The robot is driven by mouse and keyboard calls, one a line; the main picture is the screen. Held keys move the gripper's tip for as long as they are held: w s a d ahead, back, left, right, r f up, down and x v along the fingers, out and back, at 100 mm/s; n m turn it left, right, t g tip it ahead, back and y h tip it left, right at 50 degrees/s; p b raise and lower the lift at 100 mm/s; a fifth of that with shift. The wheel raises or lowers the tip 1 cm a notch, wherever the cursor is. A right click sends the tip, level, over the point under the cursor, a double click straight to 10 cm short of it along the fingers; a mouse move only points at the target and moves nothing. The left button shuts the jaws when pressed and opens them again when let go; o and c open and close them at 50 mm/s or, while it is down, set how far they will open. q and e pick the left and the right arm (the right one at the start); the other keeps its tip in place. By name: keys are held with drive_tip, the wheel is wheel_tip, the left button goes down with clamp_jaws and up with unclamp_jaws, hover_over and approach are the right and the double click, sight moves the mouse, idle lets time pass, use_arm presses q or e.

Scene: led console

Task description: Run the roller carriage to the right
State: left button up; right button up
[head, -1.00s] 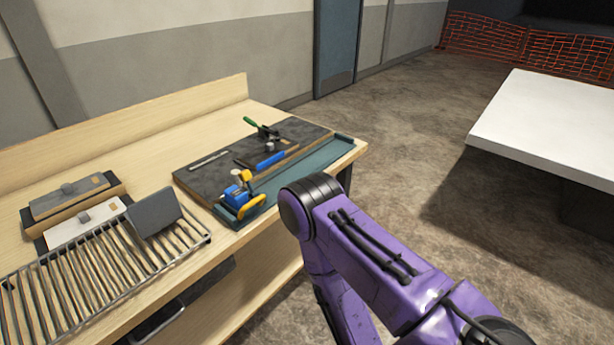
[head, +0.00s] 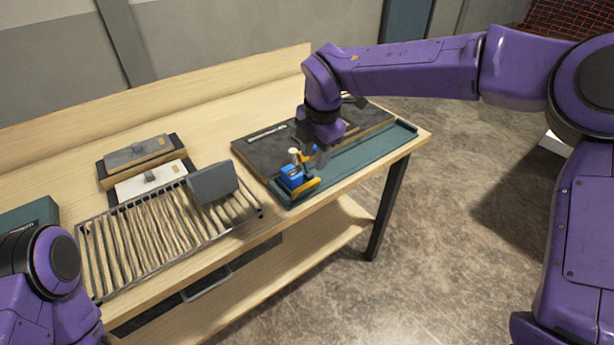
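The roller carriage (head: 291,177), a small blue block with yellow parts, sits at the near left end of a teal rail (head: 349,168) along the front edge of a dark board (head: 262,153). My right arm reaches in from the right, and its gripper (head: 315,147) points down over the board, just behind and right of the carriage. Its fingers are small and dark; whether they touch the carriage or are open cannot be told. The gripper covers much of the board's middle, including most of a blue-handled tool. My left gripper is not in view; only a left arm link shows.
A wire rack (head: 160,232) with a grey block (head: 213,183) leaning on it stands left of the board. Two flat blocks lie behind it. The wooden bench (head: 225,110) has bare room behind the board. The rail right of the carriage looks clear.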

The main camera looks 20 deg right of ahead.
sight(306, 185)
drive_tip(key=f+p, duration=0.1)
drive_tip(key=f, duration=0.2)
drive_tip(key=w+f+p, duration=0.1)
drive_tip(key=f, duration=0.2)
drive_tip(key=w+a+f+p, duration=0.1)
drive_tip(key=f, duration=0.2)
drive_tip(key=shift+f, duration=0.5)
clamp_jaws()
